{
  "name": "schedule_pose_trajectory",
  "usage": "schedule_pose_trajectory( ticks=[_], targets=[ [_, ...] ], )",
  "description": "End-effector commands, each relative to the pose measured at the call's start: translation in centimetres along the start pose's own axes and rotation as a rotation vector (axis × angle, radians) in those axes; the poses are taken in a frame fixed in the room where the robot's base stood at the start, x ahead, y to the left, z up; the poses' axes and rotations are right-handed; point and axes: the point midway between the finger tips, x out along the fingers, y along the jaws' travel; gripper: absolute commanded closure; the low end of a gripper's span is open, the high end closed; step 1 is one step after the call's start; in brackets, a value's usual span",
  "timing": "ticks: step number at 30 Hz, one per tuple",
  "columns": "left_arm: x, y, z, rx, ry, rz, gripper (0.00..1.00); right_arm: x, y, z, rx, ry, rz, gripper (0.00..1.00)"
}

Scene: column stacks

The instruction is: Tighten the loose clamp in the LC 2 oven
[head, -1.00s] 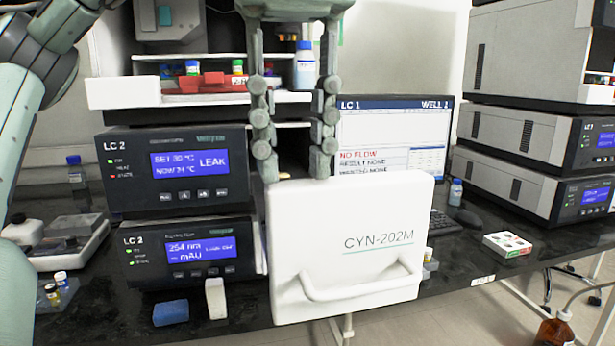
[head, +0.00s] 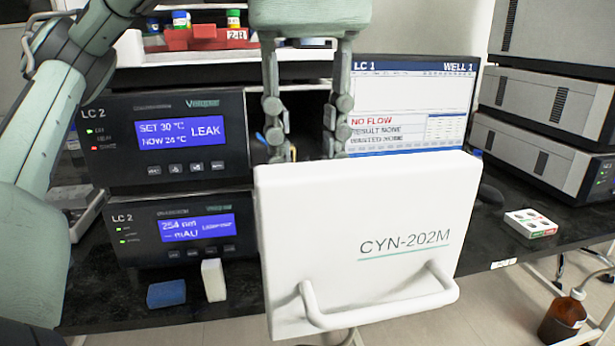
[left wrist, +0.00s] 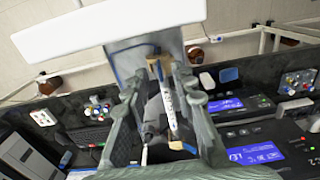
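The LC 2 oven's open door (head: 360,245) is a white panel marked CYN-202M, with a handle low on it. It hides most of the oven inside in the head view. My left gripper (head: 306,155) points down behind the door's top edge, fingers apart. In the left wrist view my left gripper (left wrist: 160,75) straddles a white lettered column (left wrist: 168,105), with tan fittings (left wrist: 156,68) near the fingertips. I cannot tell which part is the loose clamp or whether the fingers touch it. The LC 2 display (head: 180,132) reads LEAK. My right gripper is not in view.
A lower LC 2 unit (head: 185,228) stands left of the door. A blue block (head: 166,293) and a white block (head: 213,280) lie before it. The LC 1 monitor (head: 415,105) is behind right, reading NO FLOW. A small white box (head: 530,223) sits right on the dark bench.

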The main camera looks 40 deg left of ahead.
Motion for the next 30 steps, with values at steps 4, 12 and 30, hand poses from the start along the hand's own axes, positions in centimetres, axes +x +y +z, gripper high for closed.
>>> schedule_pose_trajectory(
  ticks=[4,12,30],
  targets=[
    [1.6,0.0,0.0,0.002,-0.001,-0.003,0.74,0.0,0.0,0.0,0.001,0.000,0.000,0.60],
    [2.4,0.0,0.0,0.000,0.000,0.001,0.74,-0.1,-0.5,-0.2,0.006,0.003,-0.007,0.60],
    [2.4,0.0,0.0,0.000,0.000,0.000,1.00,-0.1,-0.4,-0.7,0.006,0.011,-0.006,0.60]
  ],
)
